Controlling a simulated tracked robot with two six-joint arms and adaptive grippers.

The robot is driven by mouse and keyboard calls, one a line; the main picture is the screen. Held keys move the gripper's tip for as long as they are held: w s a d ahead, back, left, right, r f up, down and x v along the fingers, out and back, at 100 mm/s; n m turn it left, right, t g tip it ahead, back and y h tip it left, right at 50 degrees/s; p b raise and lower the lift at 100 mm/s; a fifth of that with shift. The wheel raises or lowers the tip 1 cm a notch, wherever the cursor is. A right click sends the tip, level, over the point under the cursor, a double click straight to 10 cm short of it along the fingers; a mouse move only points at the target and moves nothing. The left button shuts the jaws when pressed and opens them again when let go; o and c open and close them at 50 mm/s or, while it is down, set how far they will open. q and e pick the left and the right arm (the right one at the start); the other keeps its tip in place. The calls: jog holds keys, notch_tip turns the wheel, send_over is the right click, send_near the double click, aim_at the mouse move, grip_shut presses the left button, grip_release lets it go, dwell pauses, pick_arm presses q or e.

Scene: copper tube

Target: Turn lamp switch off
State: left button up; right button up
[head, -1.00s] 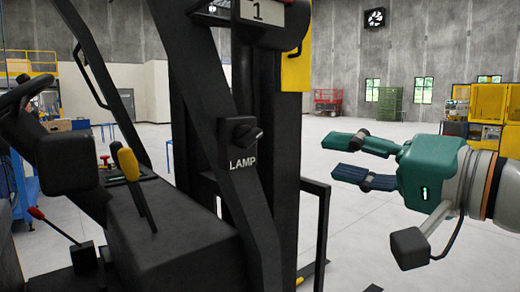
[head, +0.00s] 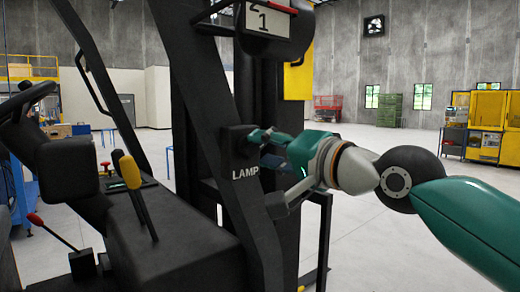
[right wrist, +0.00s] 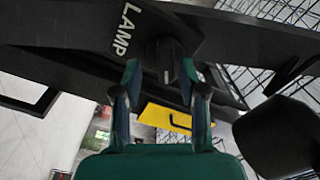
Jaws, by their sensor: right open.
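The lamp switch (head: 236,140) is a black box with a white LAMP label below it, fixed on a slanted black post of the vehicle. In the head view its knob is mostly hidden by my right gripper (head: 266,150), whose teal fingers are right at it. In the right wrist view the dark knob (right wrist: 166,58) shows between and just beyond the open fingertips of the right gripper (right wrist: 160,76), beside the LAMP lettering. I cannot tell whether the fingers touch it. My left gripper is not in view.
The black post (head: 205,110) and the mast behind it stand close around the right gripper. A panel marked 1 (head: 265,20) hangs above. Levers (head: 130,172) and a steering wheel (head: 28,100) are at left. Open floor (head: 400,150) lies to the right.

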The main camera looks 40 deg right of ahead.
jog(key=shift+w, duration=0.4)
jog(key=shift+a, duration=0.15)
grip_shut()
jog(key=shift+f, duration=0.1)
